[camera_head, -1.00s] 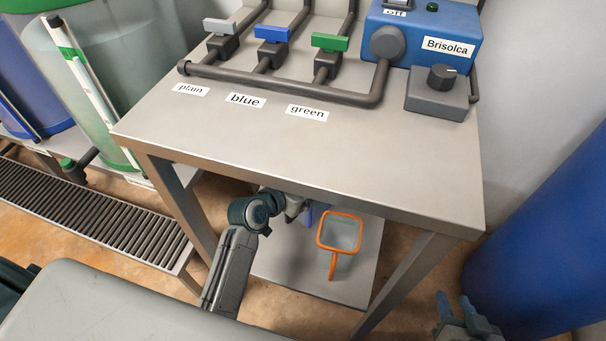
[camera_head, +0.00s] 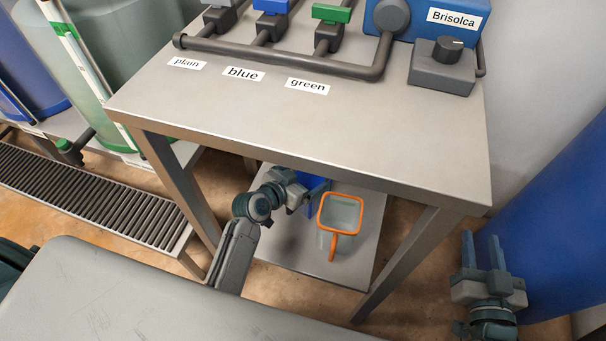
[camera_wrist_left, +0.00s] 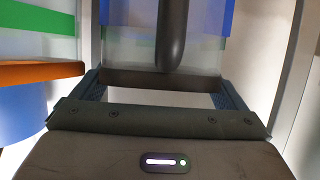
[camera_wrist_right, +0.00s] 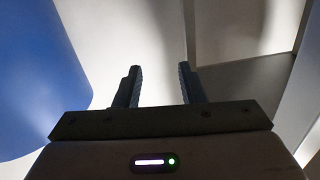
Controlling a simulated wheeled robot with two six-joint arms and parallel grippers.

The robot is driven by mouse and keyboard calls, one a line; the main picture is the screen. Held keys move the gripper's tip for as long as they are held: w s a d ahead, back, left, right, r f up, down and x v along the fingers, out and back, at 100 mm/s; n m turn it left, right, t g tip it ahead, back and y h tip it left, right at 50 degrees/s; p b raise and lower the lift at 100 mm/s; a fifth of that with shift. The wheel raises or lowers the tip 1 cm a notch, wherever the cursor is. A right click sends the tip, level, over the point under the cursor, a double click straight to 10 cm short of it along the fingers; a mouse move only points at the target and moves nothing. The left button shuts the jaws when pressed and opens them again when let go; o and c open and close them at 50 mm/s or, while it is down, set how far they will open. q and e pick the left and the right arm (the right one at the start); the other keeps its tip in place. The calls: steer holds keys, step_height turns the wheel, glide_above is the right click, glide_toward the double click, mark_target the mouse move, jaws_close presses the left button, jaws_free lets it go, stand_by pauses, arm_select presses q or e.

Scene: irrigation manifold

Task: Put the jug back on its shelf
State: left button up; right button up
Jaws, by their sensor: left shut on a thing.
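A jug with blue trim (camera_head: 314,187) is under the worktop, beside my left gripper (camera_head: 303,193). In the left wrist view its blue band (camera_wrist_left: 130,12) and dark handle (camera_wrist_left: 172,35) lie in front of the palm. My left gripper is shut on the handle's cross part, between the fingers. Whether this jug touches the shelf I cannot tell. A second jug with orange rim and handle (camera_head: 334,245) stands on the lower shelf (camera_head: 290,262), right of the blue one. My right gripper (camera_head: 481,240) is open and empty, right of the table.
The worktop (camera_head: 300,125) overhangs the lower shelf; its front legs (camera_head: 405,260) flank the opening. A large blue barrel (camera_head: 560,220) stands close to my right gripper. A grated bench (camera_head: 90,190) and tanks (camera_head: 120,60) are at left. Valves and a blue Brisolca box (camera_head: 470,35) sit on top.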

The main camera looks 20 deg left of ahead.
arm_select(q)
steer(key=shift+r, duration=0.1)
arm_select(e)
steer(key=shift+r, duration=0.2)
arm_select(q)
steer(key=o, duration=1.7)
arm_select(e)
steer(key=shift+r, duration=0.15)
arm_select(q)
steer(key=s+a+r+n+y, duration=0.2)
steer(key=s+a+r, duration=0.2)
steer(key=s, duration=0.7)
steer(key=s+a+r+n+y+p, duration=0.1)
steer(key=s+a+r+n, duration=0.2)
steer(key=s, duration=0.7)
steer(key=shift+s+a+r+y, duration=0.4)
steer(key=shift+a+r, duration=0.15)
steer(key=shift+r, duration=0.15)
arm_select(e)
steer(key=s+f+g, duration=0.4)
steer(key=f+g, duration=0.1)
steer(key=f, duration=0.3)
steer(key=shift+s+a+f, duration=0.15)
steer(key=shift+s+a, duration=0.25)
steer(key=shift+a, duration=0.05)
arm_select(q)
steer(key=shift+w, duration=0.1)
